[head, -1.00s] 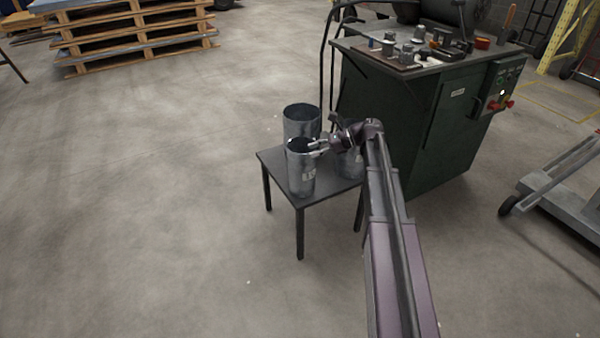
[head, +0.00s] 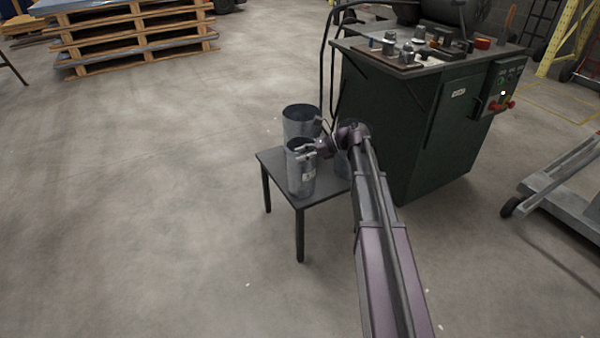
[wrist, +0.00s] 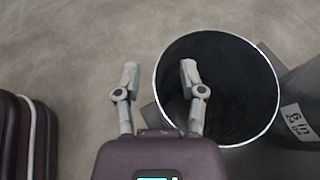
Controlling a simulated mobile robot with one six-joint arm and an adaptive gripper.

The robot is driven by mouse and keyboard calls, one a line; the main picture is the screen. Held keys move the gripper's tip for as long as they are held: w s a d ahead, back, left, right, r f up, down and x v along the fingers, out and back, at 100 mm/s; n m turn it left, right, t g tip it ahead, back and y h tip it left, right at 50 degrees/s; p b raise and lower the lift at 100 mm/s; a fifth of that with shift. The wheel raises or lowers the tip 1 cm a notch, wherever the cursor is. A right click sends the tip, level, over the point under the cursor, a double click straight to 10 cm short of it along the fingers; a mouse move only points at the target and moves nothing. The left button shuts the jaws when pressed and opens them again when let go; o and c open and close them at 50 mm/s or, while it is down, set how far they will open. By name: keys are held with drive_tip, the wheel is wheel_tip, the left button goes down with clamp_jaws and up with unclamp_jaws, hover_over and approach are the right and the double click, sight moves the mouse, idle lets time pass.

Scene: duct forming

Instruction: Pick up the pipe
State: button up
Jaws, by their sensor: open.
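Several grey metal pipes stand upright on a small dark table (head: 317,193). The front pipe (head: 301,175) has a small white label, and a wider pipe (head: 300,118) stands behind it. Another pipe (head: 342,163) is mostly hidden behind my arm. My gripper (head: 306,152) is at the top of the front pipe. In the wrist view my gripper (wrist: 159,75) is open, with one finger over the mouth of a pipe (wrist: 272,92) and the other outside its rim, so the near wall lies between them. I cannot tell if the fingers touch it.
A labelled pipe (wrist: 300,110) stands close at the right in the wrist view. A green machine (head: 420,125) with tools on top stands behind the table. A grey cart (head: 565,195) is at the right, wooden pallets (head: 135,40) at the back left. The left floor is clear.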

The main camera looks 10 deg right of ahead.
clamp_jaws()
drive_tip(key=shift+r, duration=0.2)
drive_tip(key=s+d+r+p, duration=0.2)
drive_tip(key=s, duration=0.5)
drive_tip(key=s+d+r+p, duration=0.2)
drive_tip(key=s+d+p, duration=0.1)
drive_tip(key=s, duration=0.5)
drive_tip(key=shift+d+r, duration=0.25)
drive_tip(key=shift+r, duration=0.2)
idle(0.5)
